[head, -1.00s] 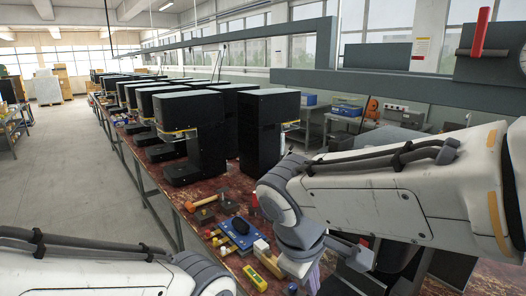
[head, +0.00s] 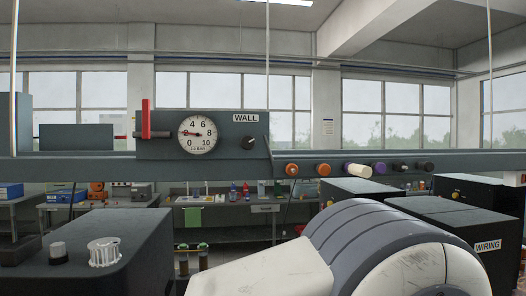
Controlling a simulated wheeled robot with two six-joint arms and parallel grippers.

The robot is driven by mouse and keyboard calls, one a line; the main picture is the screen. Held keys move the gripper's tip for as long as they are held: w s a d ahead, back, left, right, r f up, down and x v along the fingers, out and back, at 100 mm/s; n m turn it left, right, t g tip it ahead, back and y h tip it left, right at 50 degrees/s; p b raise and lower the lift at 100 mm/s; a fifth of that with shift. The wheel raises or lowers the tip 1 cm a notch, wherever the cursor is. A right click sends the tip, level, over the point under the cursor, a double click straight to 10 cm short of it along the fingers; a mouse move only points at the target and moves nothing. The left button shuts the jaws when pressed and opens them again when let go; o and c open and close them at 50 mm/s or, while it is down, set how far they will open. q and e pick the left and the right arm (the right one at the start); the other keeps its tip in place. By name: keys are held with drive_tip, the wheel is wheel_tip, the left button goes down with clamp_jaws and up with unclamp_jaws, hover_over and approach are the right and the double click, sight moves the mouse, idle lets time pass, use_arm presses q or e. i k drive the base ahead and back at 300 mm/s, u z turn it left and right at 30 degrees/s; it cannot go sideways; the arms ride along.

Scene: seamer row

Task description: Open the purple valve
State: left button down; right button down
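The knob with a purple collar and a pale, cream-white body (head: 360,170) sits in a row of knobs along the grey rail in the head view, right of centre. It appears to be the purple valve; whether it is open or shut cannot be told. A dark knob with a faint purplish tint (head: 378,168) sits just right of it. No gripper shows in the head view. Only a large white and grey link of my arm fills the lower middle and right, below the rail, with no fingers visible.
Two orange knobs (head: 322,170) sit left of the purple one, darker knobs right. A grey panel (head: 230,125) carries a round gauge (head: 197,133), needle near 2, a black knob and a red lever (head: 147,119) standing upright. Black machine housings stand lower left and right.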

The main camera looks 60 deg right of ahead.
sight(380, 169)
drive_tip(key=z, duration=1.5)
